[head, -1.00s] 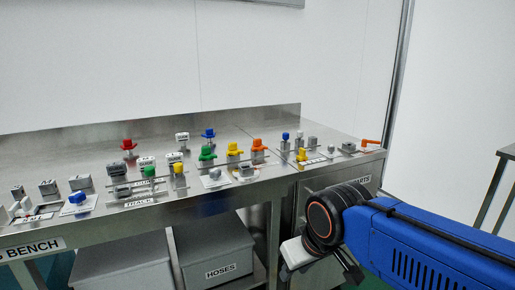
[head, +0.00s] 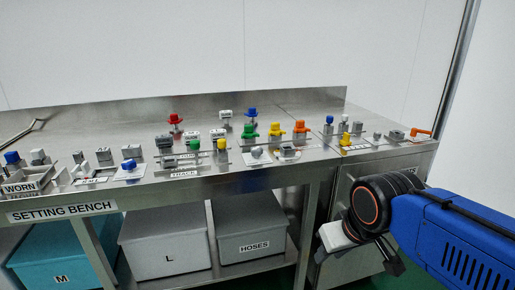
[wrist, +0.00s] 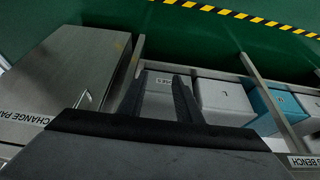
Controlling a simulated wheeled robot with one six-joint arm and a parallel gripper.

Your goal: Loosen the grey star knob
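A small grey knob (head: 257,153) sits on a light plate near the front edge of the bench, in the head view. It may be the grey star knob, but its lobes are too small to make out. Another small grey piece (head: 377,136) stands on the right-hand section, and I cannot tell its shape. My gripper (wrist: 158,84) is open and empty in the wrist view, its two dark fingers apart. It hangs low in front of the bench, well away from both grey pieces. No knob shows in the wrist view.
The steel bench (head: 230,182) carries several coloured knobs and clamps, including a blue knob (head: 129,164) and an orange handle (head: 421,131). Bins stand beneath it, including the HOSES bin (head: 255,222). A cabinet (wrist: 65,75) shows below my wrist. Green floor lies clear in front.

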